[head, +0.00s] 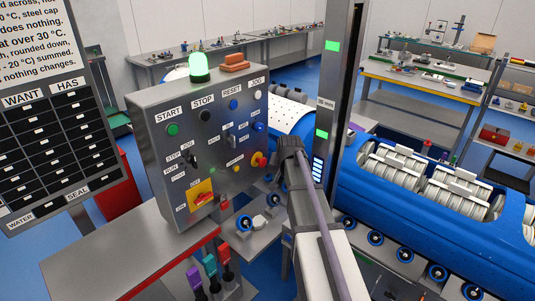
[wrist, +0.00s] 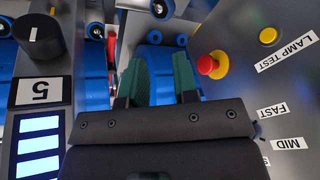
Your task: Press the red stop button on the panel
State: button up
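The grey control panel (head: 160,150) stands left of my gripper in the head view. A red mushroom button (head: 258,160) on a yellow collar is at its lower right; it also shows right of the fingers in the wrist view (wrist: 207,65). The button by the STOP label (head: 205,115) looks black. My gripper (head: 288,147) is just right of the panel, apart from the red button. In the wrist view its two green fingers (wrist: 160,68) stand apart with nothing between them. The fingertips are hard to see in the head view.
A green START button (head: 172,129), blue RESET button (head: 233,104) and yellow-red rotary switch (head: 201,194) share the panel. A lit green beacon (head: 199,67) tops it. A dark post (head: 340,100) and blue machine (head: 440,215) stand right of my gripper. Coloured levers (head: 210,267) stand below.

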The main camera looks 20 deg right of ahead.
aim_at(260, 161)
jog(key=w+d+m, duration=0.1)
jog(key=w, duration=0.1)
jog(key=w+d+r+m+t, duration=0.1)
jog(key=w, duration=0.2)
jog(key=w+d+r+t, duration=0.1)
jog(key=w, duration=0.1)
jog(key=shift+w+d+m, duration=0.25)
jog(key=shift+d+m, duration=0.15)
jog(key=c, duration=0.3)
jog(key=shift+w+r+m+t+h, duration=0.15)
jog(key=shift+w+m+t+h, duration=0.15)
jog(key=shift+m+t, duration=0.1)
jog(key=shift+c, duration=0.7)
jog(key=shift+s+r, duration=0.1)
grip_shut()
jog(key=w+a+f+b, duration=0.1)
jog(key=w+f+b, duration=0.7)
jog(key=w+b, duration=0.1)
jog(key=shift+f, duration=0.35)
jog(key=shift+w+a, duration=0.1)
